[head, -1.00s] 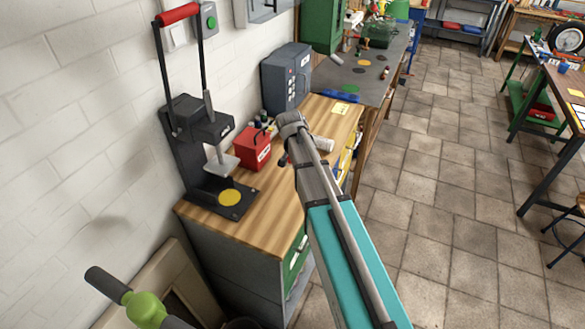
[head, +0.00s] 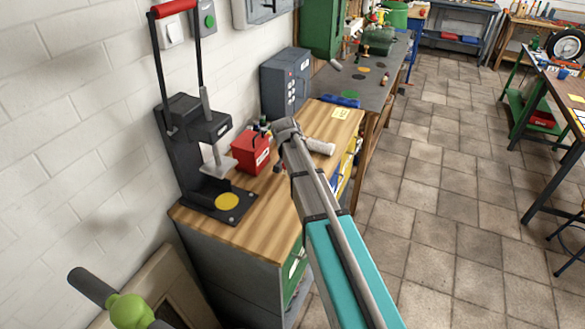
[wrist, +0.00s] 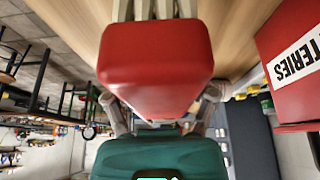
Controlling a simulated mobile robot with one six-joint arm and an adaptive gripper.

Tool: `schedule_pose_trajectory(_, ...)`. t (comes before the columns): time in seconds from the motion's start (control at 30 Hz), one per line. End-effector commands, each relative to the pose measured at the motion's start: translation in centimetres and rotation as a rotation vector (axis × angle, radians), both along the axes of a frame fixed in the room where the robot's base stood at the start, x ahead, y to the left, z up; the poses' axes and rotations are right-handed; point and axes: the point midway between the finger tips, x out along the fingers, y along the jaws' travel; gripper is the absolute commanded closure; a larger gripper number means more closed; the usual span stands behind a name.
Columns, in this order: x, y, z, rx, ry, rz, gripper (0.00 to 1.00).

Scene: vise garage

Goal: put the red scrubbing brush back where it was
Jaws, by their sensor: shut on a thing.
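The red scrubbing brush (wrist: 157,65) fills the middle of the wrist view, with cream bristles at its top edge. My gripper (wrist: 162,98) is shut on it, one finger on each side. Wooden bench top (wrist: 235,30) shows behind the brush; I cannot tell whether the bristles touch it. In the head view my arm reaches over the wooden bench (head: 262,205), its end beside the red batteries box (head: 250,150). The brush and fingers are hidden there behind my arm.
The batteries box stands close at the right in the wrist view (wrist: 290,65). A black press (head: 190,150) with a yellow disc stands at the bench's left. A white roll (head: 320,146) lies right of my arm's end. Bare wood lies in front of the box.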

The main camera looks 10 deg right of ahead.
Motion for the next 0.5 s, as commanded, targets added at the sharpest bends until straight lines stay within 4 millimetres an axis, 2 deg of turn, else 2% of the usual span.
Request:
schedule_pose_trajectory(0.23,1.0,0.2,-1.4,0.000,0.000,0.001,0.65)
schedule_pose_trajectory(0.5,0.8,0.3,-3.6,0.000,0.000,0.001,0.65)
